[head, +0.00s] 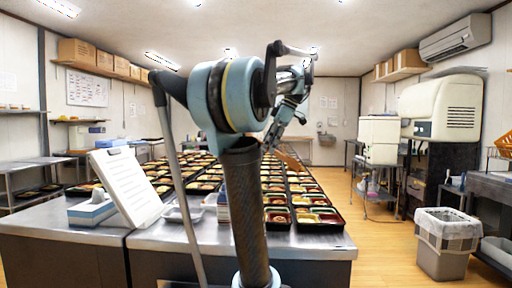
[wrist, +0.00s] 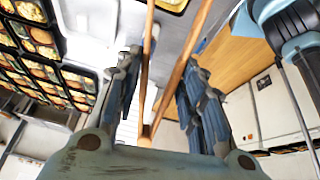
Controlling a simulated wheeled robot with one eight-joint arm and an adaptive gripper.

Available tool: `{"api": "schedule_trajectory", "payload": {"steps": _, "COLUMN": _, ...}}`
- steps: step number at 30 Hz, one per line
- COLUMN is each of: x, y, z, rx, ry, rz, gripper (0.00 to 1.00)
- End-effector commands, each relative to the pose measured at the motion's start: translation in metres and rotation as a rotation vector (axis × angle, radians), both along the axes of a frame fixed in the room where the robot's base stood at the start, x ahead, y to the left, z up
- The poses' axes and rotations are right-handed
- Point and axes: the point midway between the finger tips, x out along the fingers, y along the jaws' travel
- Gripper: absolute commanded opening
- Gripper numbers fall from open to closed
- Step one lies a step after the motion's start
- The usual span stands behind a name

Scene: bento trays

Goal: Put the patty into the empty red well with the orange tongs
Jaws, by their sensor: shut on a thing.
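My gripper (head: 284,118) is raised above the metal counter in the head view, partly behind my own arm. In the wrist view my gripper (wrist: 162,62) is shut on the orange tongs (wrist: 148,75), whose two arms spread apart away from the hinge between the fingers. The tongs (head: 291,160) also show in the head view, hanging below the gripper over the bento trays. A black bento tray (head: 320,229) with several filled wells stands at the counter's front right. I cannot make out the patty or tell which red well is empty.
Rows of bento trays cover the counter behind. A white clipboard (head: 127,185), a blue and white box (head: 91,211) and a clear container (head: 184,215) stand at the left front. The metal counter (head: 230,240) is bare along its front edge. A bin (head: 446,254) stands on the floor at right.

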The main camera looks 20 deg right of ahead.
Motion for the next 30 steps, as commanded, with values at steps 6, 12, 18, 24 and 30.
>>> {"api": "schedule_trajectory", "payload": {"steps": 6, "x": -0.016, "y": -0.035, "z": 0.0, "rx": 0.001, "ry": 0.0, "rz": -0.005, "gripper": 0.04}}
{"api": "schedule_trajectory", "payload": {"steps": 12, "x": -0.031, "y": -0.067, "z": 0.0, "rx": 0.0, "ry": 0.0, "rz": -0.004, "gripper": 0.04}}
{"api": "schedule_trajectory", "payload": {"steps": 18, "x": -0.046, "y": -0.099, "z": 0.001, "rx": 0.0, "ry": 0.0, "rz": -0.004, "gripper": 0.04}}
{"api": "schedule_trajectory", "payload": {"steps": 24, "x": -0.058, "y": -0.124, "z": 0.0, "rx": 0.001, "ry": 0.0, "rz": -0.002, "gripper": 0.04}}
{"api": "schedule_trajectory", "payload": {"steps": 30, "x": -0.06, "y": -0.128, "z": 0.0, "rx": 0.001, "ry": 0.0, "rz": 0.0, "gripper": 0.04}}
